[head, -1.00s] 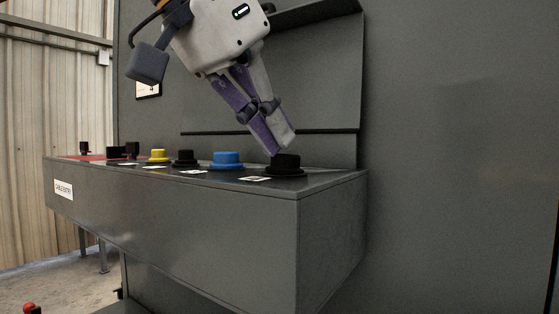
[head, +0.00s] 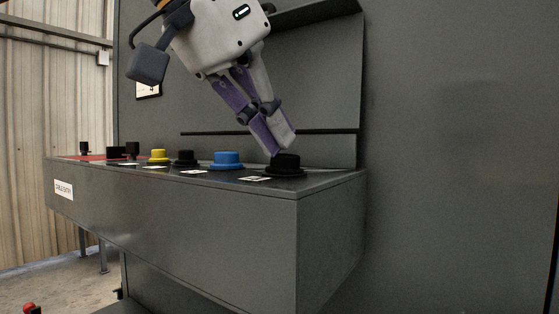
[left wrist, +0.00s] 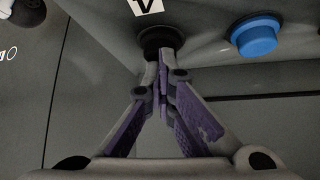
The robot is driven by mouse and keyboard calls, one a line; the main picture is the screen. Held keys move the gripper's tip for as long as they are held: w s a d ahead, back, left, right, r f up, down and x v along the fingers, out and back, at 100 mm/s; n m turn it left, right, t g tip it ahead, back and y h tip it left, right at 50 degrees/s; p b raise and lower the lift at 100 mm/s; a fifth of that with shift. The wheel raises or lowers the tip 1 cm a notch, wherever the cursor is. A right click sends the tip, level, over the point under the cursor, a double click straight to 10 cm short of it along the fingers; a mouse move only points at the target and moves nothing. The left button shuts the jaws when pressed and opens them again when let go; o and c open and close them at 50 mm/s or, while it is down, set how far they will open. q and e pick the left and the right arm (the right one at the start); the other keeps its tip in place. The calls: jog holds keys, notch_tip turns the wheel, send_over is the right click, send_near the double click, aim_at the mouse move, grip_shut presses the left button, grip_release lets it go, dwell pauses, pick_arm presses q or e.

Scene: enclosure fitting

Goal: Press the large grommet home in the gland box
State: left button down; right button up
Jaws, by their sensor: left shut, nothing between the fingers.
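The gland box (head: 190,222) is a grey box fixed to a grey cabinet, with a row of grommets along its top. The large black grommet (head: 286,165) stands at the right end of the row and also shows in the left wrist view (left wrist: 158,36). My left gripper (head: 283,150) is shut and empty, tilted, with its fingertips at the top of this grommet. In the left wrist view the fingertips (left wrist: 162,58) overlap the grommet's near edge; I cannot tell whether they touch it. My right gripper is not in view.
A blue grommet (head: 227,160) sits beside the large black one. Further left are a smaller black grommet (head: 185,158), a yellow one (head: 158,156) and dark fittings near a red strip (head: 90,157). The cabinet's back panel (head: 310,90) rises close behind the gripper.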

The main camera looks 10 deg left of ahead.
pick_arm(q)
jog(key=shift+w+f, duration=0.35)
jog(key=shift+f, duration=0.35)
jog(key=shift+s+r, duration=0.5)
jog(key=shift+r, duration=0.25)
jog(key=shift+s+a+r, duration=0.15)
jog(key=shift+s+r, duration=0.7)
jog(key=shift+s, duration=0.1)
jog(key=shift+s+a+r, duration=0.1)
jog(key=shift+s+r, duration=0.75)
jog(key=shift+s, duration=0.1)
